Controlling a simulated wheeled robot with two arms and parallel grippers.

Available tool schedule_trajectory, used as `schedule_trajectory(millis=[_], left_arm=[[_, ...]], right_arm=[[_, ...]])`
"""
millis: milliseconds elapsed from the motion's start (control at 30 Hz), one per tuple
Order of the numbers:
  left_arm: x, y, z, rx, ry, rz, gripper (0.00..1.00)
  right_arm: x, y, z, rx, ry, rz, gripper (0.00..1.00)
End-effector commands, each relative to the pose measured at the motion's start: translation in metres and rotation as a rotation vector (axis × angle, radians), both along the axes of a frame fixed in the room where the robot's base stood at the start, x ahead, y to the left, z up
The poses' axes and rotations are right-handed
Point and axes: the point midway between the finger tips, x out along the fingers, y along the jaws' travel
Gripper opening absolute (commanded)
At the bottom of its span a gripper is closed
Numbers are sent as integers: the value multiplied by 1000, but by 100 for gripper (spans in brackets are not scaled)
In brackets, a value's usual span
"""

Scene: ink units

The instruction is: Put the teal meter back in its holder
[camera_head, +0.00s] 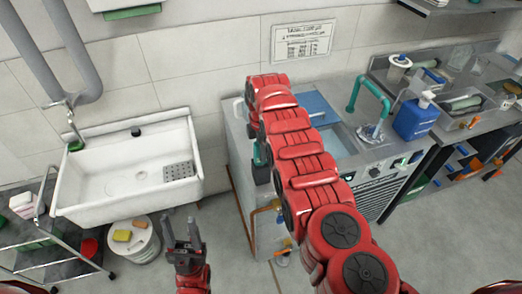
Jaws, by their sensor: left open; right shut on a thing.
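A small teal thing, which looks like the teal meter (258,153), shows at the left edge of the steel unit, just left of my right arm. A dark block (261,174) is right below it and may be the holder. I cannot tell whether the meter sits in it. My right arm reaches over the unit, and its gripper (251,128) is mostly hidden behind the arm, shut on what looks like the meter. My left gripper (181,228) is open and empty, pointing up in front of the sink, away from the unit.
A white sink (95,190) hangs on the left wall above a bucket (138,245) with sponges. A wire rack (45,245) stands at far left. The steel unit (330,110) carries a teal tap (368,92); a blue bottle (415,117) stands to its right.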

Motion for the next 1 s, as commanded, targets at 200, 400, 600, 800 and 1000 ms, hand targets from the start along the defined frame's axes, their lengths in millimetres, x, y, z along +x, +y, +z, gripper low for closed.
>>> schedule_trajectory(millis=[200,400,600,800,1000], left_arm=[[0,0,-1,0,0,0,50],[0,0,-1,0,0,0,50],[0,0,-1,0,0,0,50],[0,0,-2,0,0,0,50],[0,0,-20,0,0,0,50]], right_arm=[[0,1,-2,0,0,1,41],[0,0,-2,0,0,1,62],[0,0,-1,0,0,1,62],[1,2,19,1,-6,2,62],[2,0,63,3,-9,0,62]])
